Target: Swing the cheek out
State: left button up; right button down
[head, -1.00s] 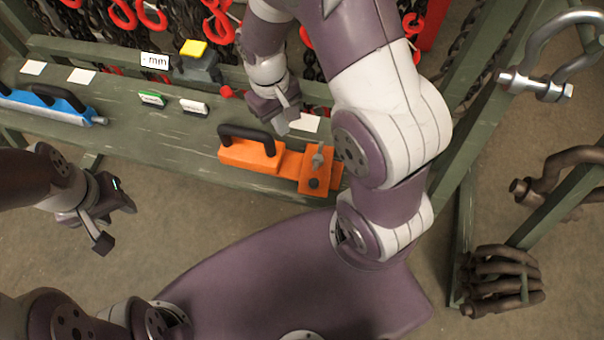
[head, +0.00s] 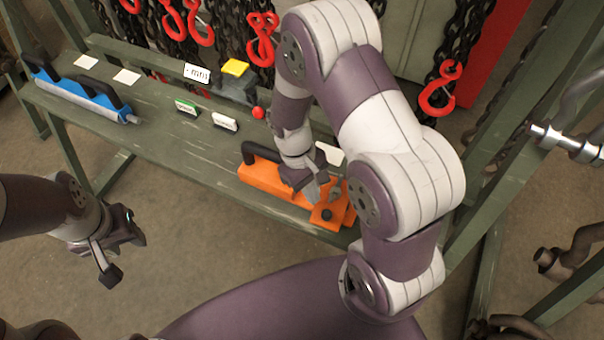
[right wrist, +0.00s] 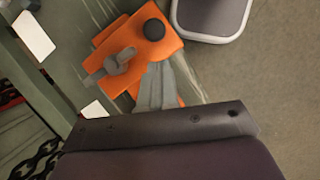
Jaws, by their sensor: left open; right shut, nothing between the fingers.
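The orange tool (head: 262,178) with a black handle lies on the green bench near its front edge. Its cheek, an orange plate (head: 318,216) at the right end, carries a dark round knob (head: 327,214) and a grey wing-shaped fastener (head: 336,190). In the right wrist view the plate (right wrist: 130,42), black knob (right wrist: 154,29) and grey fastener (right wrist: 110,68) show clearly. My right gripper (head: 314,192) is shut and empty, its fingertips (right wrist: 157,80) over the plate beside the fastener; contact cannot be told. My left gripper (head: 122,258) is open and empty, off the bench's front.
A blue tool (head: 75,92) lies on the bench's left. A yellow-topped grey block (head: 236,80), a red ball (head: 258,112) and small labelled blocks (head: 224,122) stand behind. Chains with red hooks (head: 262,35) hang at the back. A green frame (head: 500,130) stands right.

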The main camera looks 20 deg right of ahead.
aim_at(320, 213)
jog(key=shift+s+d, duration=0.25)
jog(key=shift+s, duration=0.7)
jog(key=shift+w, duration=0.1)
jog(key=shift+s+d+r+n+p, duration=0.15)
jog(key=shift+s+d+n+p, duration=0.05)
jog(key=shift+s+n+p, duration=0.35)
jog(key=shift+s+d, duration=0.1)
jog(key=shift+s, duration=0.1)
jog(key=shift+f, duration=0.2)
jog(key=shift+w, duration=0.1)
